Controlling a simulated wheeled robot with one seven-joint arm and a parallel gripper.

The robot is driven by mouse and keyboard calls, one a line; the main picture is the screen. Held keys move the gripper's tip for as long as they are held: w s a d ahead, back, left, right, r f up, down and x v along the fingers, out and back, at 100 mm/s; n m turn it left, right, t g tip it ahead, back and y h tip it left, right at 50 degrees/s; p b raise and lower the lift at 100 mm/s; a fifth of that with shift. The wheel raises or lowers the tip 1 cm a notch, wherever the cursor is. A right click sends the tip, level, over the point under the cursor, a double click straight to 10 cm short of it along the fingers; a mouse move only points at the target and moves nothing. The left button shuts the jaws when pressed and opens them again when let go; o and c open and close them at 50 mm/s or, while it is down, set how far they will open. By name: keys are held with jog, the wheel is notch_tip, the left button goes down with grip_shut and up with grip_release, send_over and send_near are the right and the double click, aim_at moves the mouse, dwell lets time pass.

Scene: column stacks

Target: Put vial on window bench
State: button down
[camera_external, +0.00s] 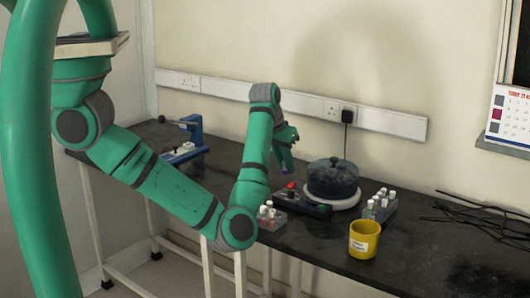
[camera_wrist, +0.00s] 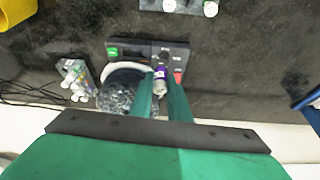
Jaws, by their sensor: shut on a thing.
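My gripper (camera_wrist: 161,90) is shut on a small vial (camera_wrist: 160,77), which shows a purple band and a pale end between the two green fingers. In the external view my gripper (camera_external: 286,148) points down and holds the vial above the black bench (camera_external: 420,240), behind the switch box. The vial is small there and partly hidden by the fingers. The bench runs along the wall, and its right part lies below a window edge with a sill (camera_external: 506,148).
A black lidded pot (camera_external: 333,180) on a pale base stands beside a switch box (camera_external: 302,203). Vial racks (camera_external: 270,217) (camera_external: 379,206) and a yellow mug (camera_external: 363,240) stand nearby. Black cables (camera_external: 475,212) lie at the right. A blue device (camera_external: 194,130) stands at the left.

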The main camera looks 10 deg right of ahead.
jog(key=s+d+r+m+g, duration=0.1)
jog(key=s+d+m, duration=0.3)
jog(key=s+d, duration=1)
jog(key=s+d+m+g+h, duration=0.15)
jog(key=s+d, duration=0.35)
jog(key=s, duration=0.6)
jog(key=s+d+m+y, duration=0.1)
jog(key=s+d+m, duration=0.25)
jog(key=s, duration=0.65)
jog(key=shift+n+h, duration=0.25)
jog(key=shift+n, duration=0.15)
jog(key=d+f, duration=0.3)
jog(key=d, duration=0.1)
jog(key=d+f, duration=0.3)
jog(key=d, duration=0.2)
jog(key=d+f, duration=0.3)
jog(key=d, duration=0.1)
jog(key=shift+s+d+f, duration=0.1)
jog(key=shift+d+f, duration=0.05)
jog(key=shift+f, duration=0.05)
jog(key=shift+d+f, duration=0.5)
jog(key=shift+f, duration=0.1)
jog(key=shift+d+f, duration=0.1)
jog(key=shift+f, duration=1.55)
jog(key=shift+f, duration=0.1)
jog(key=c, duration=1.7)
grip_release()
